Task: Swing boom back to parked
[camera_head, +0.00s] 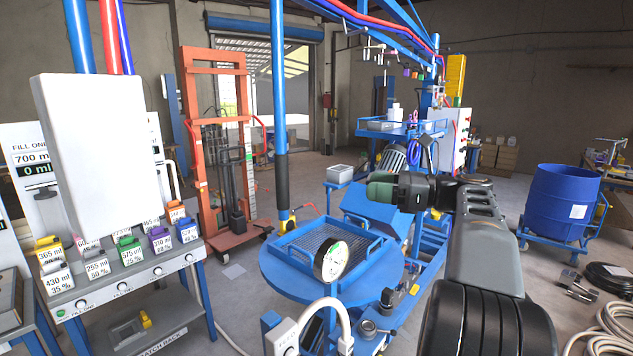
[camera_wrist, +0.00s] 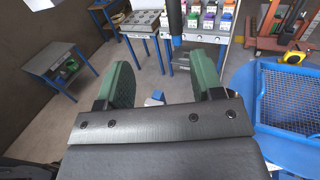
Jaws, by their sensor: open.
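The blue boom (camera_head: 345,15) runs overhead from the top middle back to a mast at the right. A blue vertical pole (camera_head: 279,90) hangs down at the middle, with a black grip sleeve (camera_head: 282,185) near its lower end. In the wrist view the dark sleeve (camera_wrist: 175,18) shows at the top, beyond my fingers. My gripper (camera_head: 383,191) is to the right of the pole in the head view and apart from it. Its green fingers (camera_wrist: 164,88) are spread with nothing between them. The pole's upper end is out of frame.
A round blue table with a mesh tray (camera_head: 325,250) and a dial gauge (camera_head: 332,261) stands below. A bench with coloured containers (camera_head: 125,285) is at left, an orange lift (camera_head: 215,150) behind. A blue drum (camera_head: 562,200) stands at right.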

